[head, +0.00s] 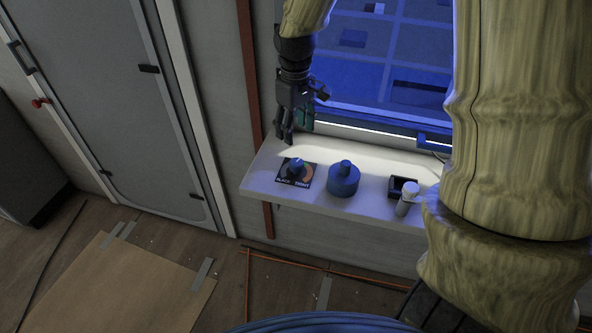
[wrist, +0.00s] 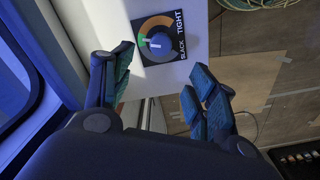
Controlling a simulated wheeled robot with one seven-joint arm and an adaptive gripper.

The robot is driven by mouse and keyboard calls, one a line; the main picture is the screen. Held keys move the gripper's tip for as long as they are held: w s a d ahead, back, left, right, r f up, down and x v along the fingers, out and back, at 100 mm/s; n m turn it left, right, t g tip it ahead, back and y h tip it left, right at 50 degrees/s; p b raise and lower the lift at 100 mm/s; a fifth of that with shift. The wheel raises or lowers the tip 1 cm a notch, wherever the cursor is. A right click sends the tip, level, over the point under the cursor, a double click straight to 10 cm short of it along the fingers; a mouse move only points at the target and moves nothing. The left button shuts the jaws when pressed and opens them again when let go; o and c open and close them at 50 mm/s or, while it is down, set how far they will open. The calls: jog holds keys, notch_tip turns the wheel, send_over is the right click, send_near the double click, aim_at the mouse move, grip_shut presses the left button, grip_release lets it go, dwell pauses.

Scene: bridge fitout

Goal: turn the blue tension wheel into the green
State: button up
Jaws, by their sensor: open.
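The blue tension wheel (head: 296,168) is a small knob on a dark square dial plate marked SLACK and TIGHT, at the left end of a white shelf. In the wrist view the wheel (wrist: 158,43) sits inside a ring with orange, green and grey parts. It has a pale pointer mark, which seems to lie towards the green side, but it is too small to be sure. My gripper (head: 286,137) is above and behind the wheel, apart from it. In the wrist view my gripper (wrist: 160,68) is open and empty, with the dial beyond its fingertips.
On the white shelf (head: 262,180), a larger blue knobbed object (head: 344,180) stands right of the dial. A window (head: 390,60) is behind the shelf.

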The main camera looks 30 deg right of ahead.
aim_at(296, 161)
jog(key=shift+s+f+b, duration=0.15)
jog(key=shift+f+b, duration=0.05)
jog(key=shift+b, duration=0.95)
jog(key=shift+f, duration=0.1)
notch_tip(296, 161, down, 10)
jog(key=shift+f+p, duration=0.25)
jog(key=shift+p, duration=0.4)
jog(key=shift+c, duration=0.3)
jog(key=shift+r, duration=0.1)
jog(key=c, duration=0.9)
